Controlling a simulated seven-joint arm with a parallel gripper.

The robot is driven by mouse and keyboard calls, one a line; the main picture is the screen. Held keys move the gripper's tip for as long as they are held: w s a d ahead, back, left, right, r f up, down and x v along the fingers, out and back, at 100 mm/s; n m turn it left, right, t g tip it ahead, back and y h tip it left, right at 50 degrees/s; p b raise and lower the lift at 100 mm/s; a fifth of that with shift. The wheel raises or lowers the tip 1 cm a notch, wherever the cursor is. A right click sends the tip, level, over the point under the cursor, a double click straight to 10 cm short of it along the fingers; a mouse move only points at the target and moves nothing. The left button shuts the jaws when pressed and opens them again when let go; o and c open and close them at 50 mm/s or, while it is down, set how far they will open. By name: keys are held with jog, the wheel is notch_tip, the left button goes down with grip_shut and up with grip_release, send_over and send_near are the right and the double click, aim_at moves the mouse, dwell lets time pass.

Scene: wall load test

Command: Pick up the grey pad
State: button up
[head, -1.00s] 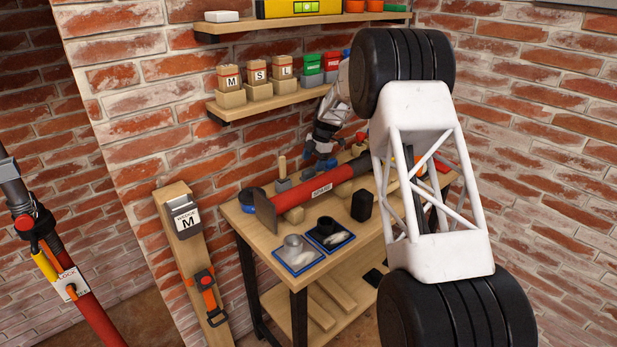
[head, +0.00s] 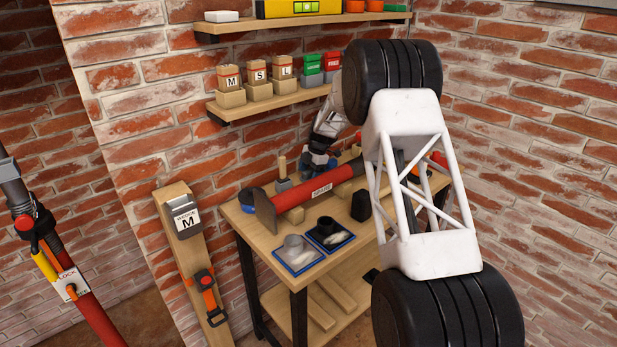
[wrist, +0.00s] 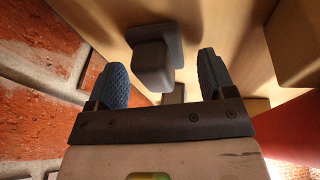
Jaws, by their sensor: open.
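In the wrist view a grey pad (wrist: 153,65), a block on a wider flat base, lies on the wooden surface between and beyond my two blue ribbed fingers. My gripper (wrist: 162,72) is open around the line to it, with visible space on both sides and nothing held. I cannot tell how far the fingertips are above it. In the head view my gripper (head: 318,162) is low over the back of the workbench (head: 262,240), behind the red tube (head: 318,188). The pad is hidden there by my arm and the tube.
A grey block (head: 283,185) with a wooden peg stands left of my gripper. The brick wall is close behind, with a shelf (head: 262,103) above. Two blue trays (head: 299,268) and a black block (head: 361,206) occupy the bench front.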

jog(key=shift+c, duration=0.2)
jog(key=c, duration=1)
jog(key=shift+o, duration=0.2)
jog(key=shift+r, duration=0.35)
grip_shut()
jog(key=shift+r, duration=0.5)
jog(key=shift+s+d+f+t+y, duration=0.1)
jog(key=shift+s+d+t+y, duration=0.1)
jog(key=shift+t+y, duration=0.3)
jog(key=shift+s+d+t+y, duration=0.15)
jog(key=shift+s+t+y, duration=0.05)
jog(key=shift+t+y, duration=0.25)
jog(key=shift+d+y, duration=0.1)
jog(key=shift+y, duration=0.15)
